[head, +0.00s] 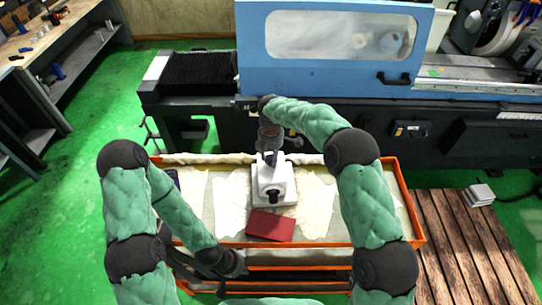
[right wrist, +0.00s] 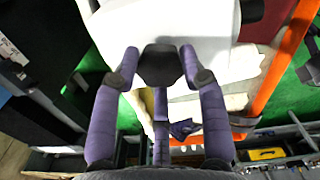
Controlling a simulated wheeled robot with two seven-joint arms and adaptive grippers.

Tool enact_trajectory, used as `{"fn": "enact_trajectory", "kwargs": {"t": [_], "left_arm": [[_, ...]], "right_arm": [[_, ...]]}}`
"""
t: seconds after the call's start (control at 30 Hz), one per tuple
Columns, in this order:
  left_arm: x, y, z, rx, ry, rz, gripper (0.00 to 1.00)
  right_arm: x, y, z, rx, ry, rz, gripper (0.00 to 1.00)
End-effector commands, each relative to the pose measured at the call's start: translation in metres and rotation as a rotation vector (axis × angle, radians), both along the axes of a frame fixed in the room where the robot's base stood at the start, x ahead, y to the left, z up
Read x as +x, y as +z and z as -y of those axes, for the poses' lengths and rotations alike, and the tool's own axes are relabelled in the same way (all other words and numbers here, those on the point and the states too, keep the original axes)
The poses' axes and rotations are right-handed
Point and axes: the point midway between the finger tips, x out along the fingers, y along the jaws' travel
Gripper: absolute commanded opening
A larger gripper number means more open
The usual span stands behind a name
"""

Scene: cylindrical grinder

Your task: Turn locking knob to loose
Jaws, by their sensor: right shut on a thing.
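A white block-shaped device (head: 266,186) stands on the cart in the head view, with a dark round part (head: 274,196) on its near side. My right gripper (head: 270,157) is at the far side of the device. In the right wrist view its purple fingers close around a black locking knob (right wrist: 160,65) on the white body (right wrist: 195,25). The knob is hidden by the gripper in the head view. My left gripper (head: 223,288) hangs low at the cart's front edge, apart from the device; its fingers are too small and dark to read.
The cart (head: 330,244) has an orange frame and a pale cloth top. A red box (head: 270,226) lies just in front of the device. The blue-doored grinder (head: 345,50) stands behind. A wooden pallet (head: 455,240) is at right, a workbench (head: 40,50) at far left.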

Motion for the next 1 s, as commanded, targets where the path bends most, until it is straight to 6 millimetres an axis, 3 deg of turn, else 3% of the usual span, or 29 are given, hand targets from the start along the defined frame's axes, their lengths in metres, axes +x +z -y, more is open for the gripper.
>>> {"fn": "enact_trajectory", "kwargs": {"t": [0.3, 0.77, 0.8, 0.87, 0.9, 1.0], "left_arm": [[-0.0001, 0.0011, 0.0001, 0.0, 0.0, 0.0, 0.0], [0.0, 0.0011, 0.0, 0.0, 0.0, 0.0, 0.0], [-0.0001, 0.0011, 0.0001, 0.0, 0.0, 0.0, 0.0], [0.0, 0.0011, 0.0, 0.0, 0.0, 0.0, 0.0], [0.0, 0.0011, 0.0, 0.0, 0.0, 0.0, 0.0], [0.0, 0.0012, 0.0, 0.0, 0.0, 0.0, 0.0]], "right_arm": [[-0.0002, -0.0007, 0.0003, 0.0, 0.098, -0.001, 0.1], [-0.0002, -0.0008, 0.0003, 0.0, 0.11, -0.001, 0.1], [-0.0002, -0.0008, 0.0003, 0.0, 0.11, -0.001, 0.46], [-0.0002, -0.0008, 0.0003, 0.0, 0.11, -0.001, 0.63], [-0.0001, -0.0007, 0.0003, 0.0, 0.109, -0.001, 0.67], [-0.0002, -0.0005, 0.0002, 0.0, 0.109, -0.001, 0.67]]}}
